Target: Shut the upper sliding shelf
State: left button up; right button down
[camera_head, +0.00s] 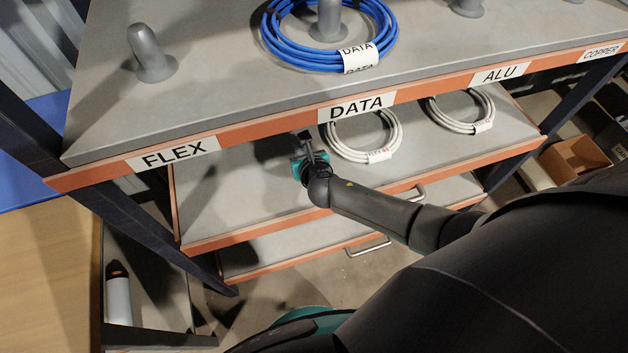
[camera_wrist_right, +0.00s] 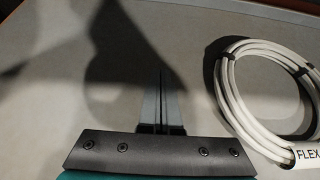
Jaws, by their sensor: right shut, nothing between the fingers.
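The upper sliding shelf (camera_head: 235,205) is a grey board with an orange front edge, below the fixed top board. Its front part shows out past the top board's edge; its rear is hidden under that board. A metal handle (camera_head: 408,195) sits at its front, partly hidden by my right arm. Two white cable coils (camera_head: 335,147) (camera_head: 480,127) lie on it. My right gripper (camera_head: 306,146) is over this shelf, left of the nearer coil, shut and empty. In the right wrist view its closed fingers (camera_wrist_right: 163,100) point across the grey surface beside a white coil (camera_wrist_right: 228,90) tagged FLEX. My left gripper is out of view.
The top board (camera_head: 215,90) carries a blue coil (camera_head: 285,52) and grey pegs. A lower shelf (camera_head: 300,245) with its own handle (camera_head: 368,247) shows beneath. Dark posts stand at both sides. Cardboard boxes (camera_head: 575,158) are at the right. Floor is clear in front.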

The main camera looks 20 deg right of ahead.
jog(key=s, duration=0.2)
jog(key=s+r+p, duration=0.1)
jog(key=s, duration=0.2)
jog(key=s+a+p, duration=0.1)
jog(key=s, duration=0.2)
jog(key=shift+s+r, duration=0.15)
jog(key=shift+s, duration=0.1)
jog(key=shift+s+r, duration=0.25)
jog(key=shift+s, duration=0.3)
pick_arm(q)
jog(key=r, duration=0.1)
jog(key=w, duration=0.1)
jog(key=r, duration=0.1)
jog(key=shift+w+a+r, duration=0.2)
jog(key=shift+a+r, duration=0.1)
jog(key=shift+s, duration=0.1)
